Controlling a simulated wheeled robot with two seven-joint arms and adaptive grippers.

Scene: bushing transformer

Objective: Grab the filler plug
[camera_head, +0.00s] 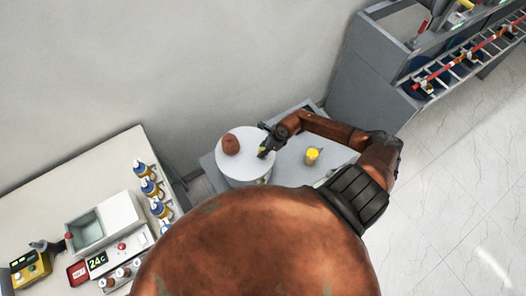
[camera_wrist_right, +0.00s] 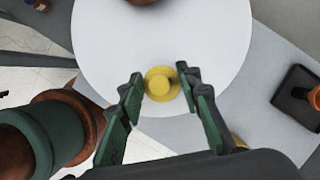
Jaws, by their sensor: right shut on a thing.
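The filler plug (camera_wrist_right: 162,84) is a round yellow cap at the near edge of the white round top (camera_wrist_right: 160,35) of a cylinder. In the head view the cylinder's white top (camera_head: 240,168) shows below and left of my right gripper. My right gripper (camera_head: 264,149) reaches in from the right, over the edge of that top. In the wrist view its two dark green fingers (camera_wrist_right: 160,85) stand on either side of the plug and are shut on it. The plug's underside is hidden. My left gripper is not in view.
A brown rounded part (camera_head: 231,145) stands on the cylinder top. Another yellow piece (camera_head: 312,155) sits on the grey surface to the right. A side bench (camera_head: 110,170) holds bottles and a grey bin (camera_head: 86,230). A grey workstation (camera_head: 375,75) stands at upper right.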

